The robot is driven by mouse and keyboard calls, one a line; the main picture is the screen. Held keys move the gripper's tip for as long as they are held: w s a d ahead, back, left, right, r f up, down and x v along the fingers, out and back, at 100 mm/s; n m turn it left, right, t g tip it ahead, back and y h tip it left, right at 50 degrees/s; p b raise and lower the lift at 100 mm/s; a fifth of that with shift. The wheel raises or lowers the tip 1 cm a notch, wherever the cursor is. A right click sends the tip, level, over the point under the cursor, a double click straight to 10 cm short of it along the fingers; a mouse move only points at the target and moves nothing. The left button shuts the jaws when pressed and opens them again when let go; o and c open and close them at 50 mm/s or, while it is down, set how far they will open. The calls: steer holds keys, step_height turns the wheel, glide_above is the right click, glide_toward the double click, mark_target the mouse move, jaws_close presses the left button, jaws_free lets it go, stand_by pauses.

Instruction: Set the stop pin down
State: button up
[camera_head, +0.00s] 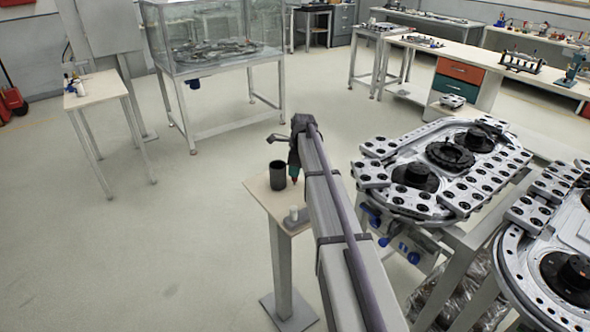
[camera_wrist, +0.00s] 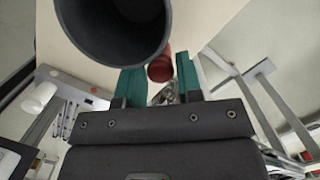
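The stop pin (camera_wrist: 160,67) shows as a short red cylinder between the two teal fingertips in the wrist view. My gripper (camera_wrist: 159,72) appears shut on its near end, though a thin gap seems to show at the right finger. In the head view my gripper (camera_head: 294,170) is low over the small pedestal table (camera_head: 262,190), with a spot of red under its teal fingers. Whether the pin's lower end touches the tabletop is hidden.
A dark open cup (camera_head: 278,175) stands on the pedestal table just left of my gripper; its rim (camera_wrist: 112,62) looms close in the wrist view. The ring track (camera_head: 440,165) lies to the right.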

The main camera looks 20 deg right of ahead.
steer(key=shift+o, duration=1.3)
steer(key=shift+r, duration=0.1)
step_height(320, 180, up, 12)
steer(key=s+d+p, duration=0.1)
steer(key=d+p, duration=0.1)
steer(key=p, duration=1.1)
steer(key=s+a+n, duration=1.1)
steer(key=s+n, duration=0.1)
steer(key=s, duration=0.3)
steer(key=s+a+n+g+h, duration=0.1)
steer(key=s+a+n, duration=1)
steer(key=s, duration=0.4)
steer(key=shift+s+a+n+b, duration=0.3)
steer(key=shift+s+n+b, duration=0.1)
steer(key=shift+n, duration=0.5)
